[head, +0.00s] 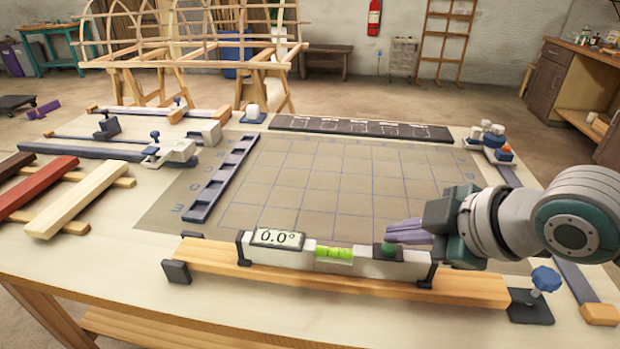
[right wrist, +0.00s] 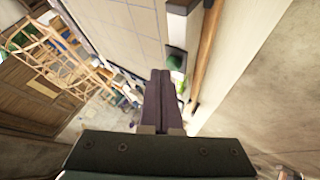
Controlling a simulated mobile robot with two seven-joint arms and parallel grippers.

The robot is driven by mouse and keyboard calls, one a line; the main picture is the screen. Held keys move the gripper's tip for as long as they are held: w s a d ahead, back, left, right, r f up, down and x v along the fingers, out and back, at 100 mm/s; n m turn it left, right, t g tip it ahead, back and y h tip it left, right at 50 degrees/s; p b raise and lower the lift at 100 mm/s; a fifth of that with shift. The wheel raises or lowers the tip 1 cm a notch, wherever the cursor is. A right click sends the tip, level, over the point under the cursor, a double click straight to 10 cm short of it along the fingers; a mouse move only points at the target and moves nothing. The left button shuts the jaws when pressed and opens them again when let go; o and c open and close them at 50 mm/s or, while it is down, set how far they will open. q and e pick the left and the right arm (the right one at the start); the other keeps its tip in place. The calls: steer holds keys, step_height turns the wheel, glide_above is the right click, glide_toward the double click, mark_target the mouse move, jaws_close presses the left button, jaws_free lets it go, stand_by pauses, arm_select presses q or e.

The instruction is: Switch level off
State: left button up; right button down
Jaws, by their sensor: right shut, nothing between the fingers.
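The level (head: 340,265) is a pale bar with dark end caps. It rests on a wooden lath (head: 470,288) near the table's front edge. Its display (head: 276,238) reads 0.0°, and a bright green vial (head: 334,253) sits in its middle. A dark green button (head: 388,250) is on its top towards the right end; it also shows in the right wrist view (right wrist: 174,62). My right gripper (head: 390,231) is shut and empty, its purple fingers close above and behind the button. I cannot tell whether they touch it. My left gripper is not in view.
A gridded mat (head: 310,185) lies behind the level, with a dark slotted rack (head: 221,180) on its left. A blue-knobbed clamp (head: 540,290) stands at the lath's right end. Several coloured laths (head: 78,198) lie at left. Blocks (head: 490,140) stand at the back right.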

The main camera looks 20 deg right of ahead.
mark_target(396, 256)
stand_by(0.4)
steer(key=shift+f, duration=0.5)
steer(key=shift+r+p, duration=0.45)
steer(key=shift+r, duration=0.05)
step_height(396, 256, up, 6)
steer(key=p, duration=0.6)
steer(key=shift+p, duration=0.35)
